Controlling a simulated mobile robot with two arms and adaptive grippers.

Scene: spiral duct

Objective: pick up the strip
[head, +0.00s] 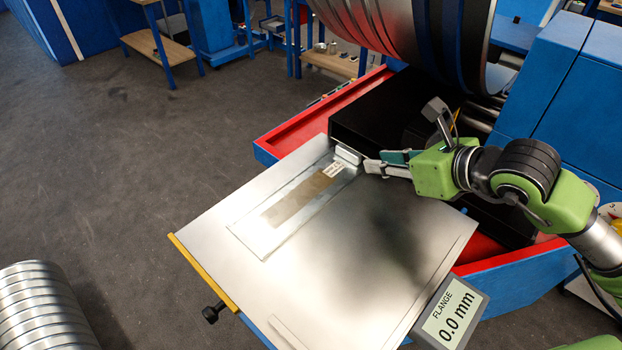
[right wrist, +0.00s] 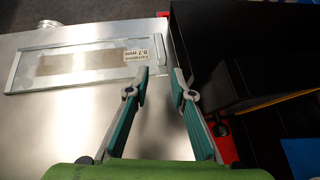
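A flat grey strip with a darker brownish middle (head: 300,197) lies on the sheet-metal table, within a pale rectangular outline. In the right wrist view the strip (right wrist: 80,65) lies at the upper left, with a white label reading about 0.7 mm at its right end. My right gripper (head: 374,163) is just beyond that labelled end, near the table's far edge. In the right wrist view its two fingers (right wrist: 161,76) are apart with nothing between them. I cannot tell its exact height above the table. My left gripper is not in view.
The metal table (head: 370,260) has free room in front. A small metallic block (head: 348,154) sits by the gripper tips. A black box (head: 375,115) and red-rimmed blue bench stand behind. A display (head: 450,315) reads FLANGE 0.0 mm. A large spiral duct (head: 400,30) is above.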

